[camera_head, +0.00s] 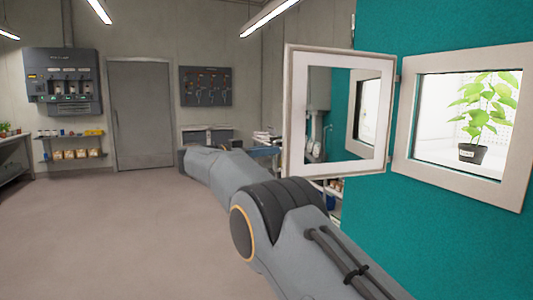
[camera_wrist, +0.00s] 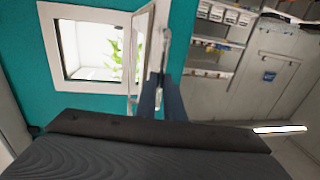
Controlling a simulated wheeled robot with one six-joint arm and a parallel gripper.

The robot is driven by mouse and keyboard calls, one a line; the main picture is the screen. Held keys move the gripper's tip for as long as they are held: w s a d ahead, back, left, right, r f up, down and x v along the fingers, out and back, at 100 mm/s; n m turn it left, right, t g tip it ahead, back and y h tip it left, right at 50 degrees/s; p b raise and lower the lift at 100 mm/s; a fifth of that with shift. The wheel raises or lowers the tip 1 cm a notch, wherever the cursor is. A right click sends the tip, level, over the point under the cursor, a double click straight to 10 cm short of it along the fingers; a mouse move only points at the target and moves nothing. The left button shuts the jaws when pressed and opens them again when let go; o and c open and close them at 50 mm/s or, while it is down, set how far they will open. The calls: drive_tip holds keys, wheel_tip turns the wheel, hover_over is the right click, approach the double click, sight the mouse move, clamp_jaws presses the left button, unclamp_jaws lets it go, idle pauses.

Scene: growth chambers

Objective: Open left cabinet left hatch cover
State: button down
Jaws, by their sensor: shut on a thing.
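The hatch cover (camera_head: 338,160) is a pale-framed pane hinged at its right side, and it stands swung well out from the teal cabinet (camera_head: 365,225). The opening's frame (camera_head: 402,150) is uncovered, with a potted plant (camera_head: 474,152) inside. In the wrist view the cover (camera_wrist: 141,60) shows at a steep angle beside the opening's frame (camera_wrist: 48,60). My gripper (camera_wrist: 160,78) is shut on the handle (camera_wrist: 166,38) at the cover's free edge. In the head view I cannot clearly make out the gripper or the handle.
A grey door (camera_head: 140,115) and a wall unit (camera_head: 62,80) stand at the back left. A low shelf (camera_head: 75,140) holds small items. The floor (camera_head: 110,230) at left is clear. Stocked shelves (camera_wrist: 215,50) show at right in the wrist view.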

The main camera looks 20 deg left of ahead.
drive_tip(key=shift+w+d+r, duration=0.1)
drive_tip(key=shift+d+r, duration=0.2)
drive_tip(key=c, duration=2.1)
unclamp_jaws()
drive_tip(key=shift+d, duration=0.15)
drive_tip(key=shift+o, duration=1)
drive_tip(key=shift+w+d, duration=0.1)
drive_tip(key=shift+d, duration=0.35)
drive_tip(key=shift+s+a+f, duration=0.2)
drive_tip(key=shift+s+a, duration=0.2)
drive_tip(key=shift+a, duration=0.25)
drive_tip(key=b+v, duration=0.2)
drive_tip(key=v, duration=0.5)
drive_tip(key=shift+s+a, duration=0.25)
drive_tip(key=shift+a, duration=0.1)
